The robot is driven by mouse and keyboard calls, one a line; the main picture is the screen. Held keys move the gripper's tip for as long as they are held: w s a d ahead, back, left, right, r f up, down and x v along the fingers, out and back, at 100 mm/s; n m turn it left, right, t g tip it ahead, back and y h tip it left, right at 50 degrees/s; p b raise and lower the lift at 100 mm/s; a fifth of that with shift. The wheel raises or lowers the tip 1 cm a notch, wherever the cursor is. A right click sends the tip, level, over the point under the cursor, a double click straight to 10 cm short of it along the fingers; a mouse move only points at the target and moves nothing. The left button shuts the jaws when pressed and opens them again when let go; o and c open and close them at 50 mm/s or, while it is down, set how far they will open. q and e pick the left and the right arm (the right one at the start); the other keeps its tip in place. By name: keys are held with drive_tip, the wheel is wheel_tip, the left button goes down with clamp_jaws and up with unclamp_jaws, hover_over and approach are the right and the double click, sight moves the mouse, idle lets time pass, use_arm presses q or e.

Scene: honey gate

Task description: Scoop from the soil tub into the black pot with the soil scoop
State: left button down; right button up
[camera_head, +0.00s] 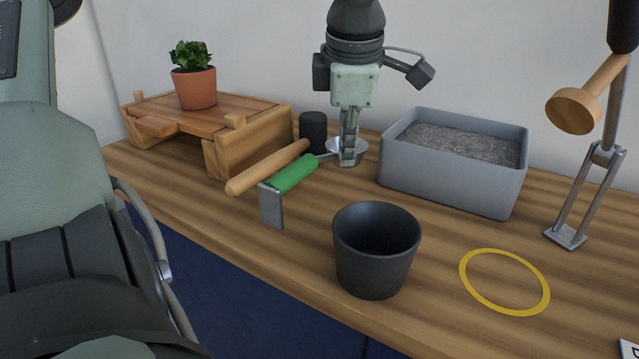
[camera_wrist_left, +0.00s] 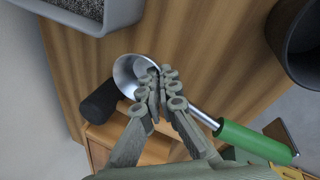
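The soil scoop has a green handle (camera_head: 294,173) and a round metal bowl (camera_wrist_left: 127,72); its handle end is by a grey upright bracket (camera_head: 271,206). My left gripper (camera_head: 347,160) points down at the bowl end. Its fingertips (camera_wrist_left: 163,76) are together and overlap the bowl's edge and shaft in the left wrist view; I cannot tell whether they pinch the scoop. The grey soil tub (camera_head: 440,185) holds dark grainy soil and stands right of the gripper. The empty-looking black pot (camera_head: 375,262) stands upright in front. My right gripper is not identifiable.
A yellow ring (camera_head: 505,281) marks the table right of the pot. A wooden rack (camera_head: 255,140) bears a potted plant (camera_head: 194,88) at left, with a wooden rod (camera_head: 262,170) and black cylinder (camera_head: 313,131) nearby. A wooden-headed tool (camera_head: 573,110) and metal stand (camera_head: 590,190) are at right.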

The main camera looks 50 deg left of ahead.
use_arm(q)
drive_tip(key=shift+r+p, duration=1)
drive_tip(key=shift+r, duration=1)
